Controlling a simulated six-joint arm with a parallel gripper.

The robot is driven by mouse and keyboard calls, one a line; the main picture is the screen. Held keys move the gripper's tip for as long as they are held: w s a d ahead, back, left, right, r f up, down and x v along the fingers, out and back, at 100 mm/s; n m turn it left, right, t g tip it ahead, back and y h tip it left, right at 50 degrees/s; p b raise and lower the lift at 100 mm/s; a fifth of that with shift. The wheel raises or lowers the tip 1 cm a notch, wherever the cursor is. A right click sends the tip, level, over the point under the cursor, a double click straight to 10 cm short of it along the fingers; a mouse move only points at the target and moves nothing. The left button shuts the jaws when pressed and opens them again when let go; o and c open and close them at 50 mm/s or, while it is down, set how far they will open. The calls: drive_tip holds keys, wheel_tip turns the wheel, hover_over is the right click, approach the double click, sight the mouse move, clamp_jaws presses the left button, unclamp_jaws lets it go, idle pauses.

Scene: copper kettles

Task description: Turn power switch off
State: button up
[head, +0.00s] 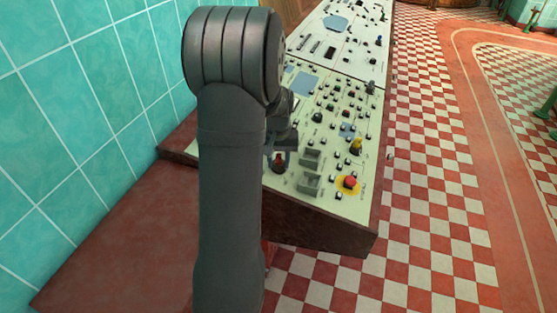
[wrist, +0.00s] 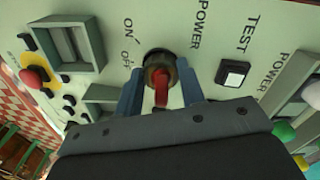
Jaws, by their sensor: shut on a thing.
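The power switch (wrist: 161,85) is a red handle on a dark round base, set in the pale panel below the word POWER. The words ON and OFF are printed to its left in the wrist view. The handle points toward my gripper's body. My gripper (wrist: 162,92) has one blue finger on each side of the switch and is shut on it. In the head view, my gripper (head: 278,157) is low at the panel's left side, with the red power switch (head: 279,167) between its fingers. My arm hides part of the panel there.
The sloping control panel (head: 345,200) carries many small buttons. A red emergency button on yellow (head: 348,182) and grey raised frames (head: 310,184) stand right of the switch. A white TEST button (wrist: 232,73) is close to my gripper. A teal tiled wall (head: 90,100) rises at left.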

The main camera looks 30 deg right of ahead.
drive_tip(key=o, duration=1)
wheel_tip(320, 180, up, 17)
drive_tip(key=shift+r, duration=0.2)
idle(0.3)
wheel_tip(320, 180, down, 18)
drive_tip(key=shift+r, duration=0.25)
idle(0.3)
